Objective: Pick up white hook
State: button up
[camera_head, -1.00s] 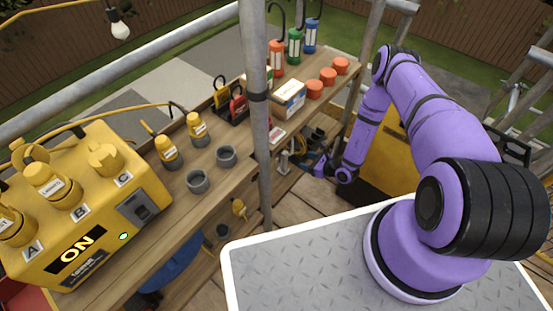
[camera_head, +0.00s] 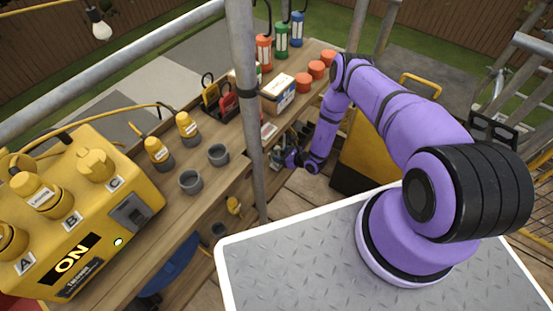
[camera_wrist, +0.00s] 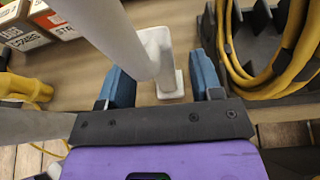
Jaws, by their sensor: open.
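In the wrist view, a white hook (camera_wrist: 157,44) stands ahead of my gripper (camera_wrist: 163,80). Its thick pale arm slants from the top left down to a bend, beside a flat upright plate and a small square end. The lower part of the hook appears between the two blue fingers, with a visible gap on each side. The fingers are apart and hold nothing. In the head view, my gripper (camera_head: 294,158) is low at the bench's right side, and the hook cannot be made out clearly there.
A yellow coiled cable (camera_wrist: 270,70) in a dark holder is close to the right finger. A labelled box (camera_wrist: 38,22) is at the upper left. In the head view, a metal pole (camera_head: 245,100) rises left of my gripper, and the wooden bench (camera_head: 150,225) holds a yellow power box (camera_head: 60,205).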

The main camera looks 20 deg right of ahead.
jog(key=shift+w+a+f, duration=0.2)
jog(key=shift+w+a, duration=0.1)
jog(key=shift+w, duration=0.15)
grip_shut()
jog(key=shift+r, duration=0.15)
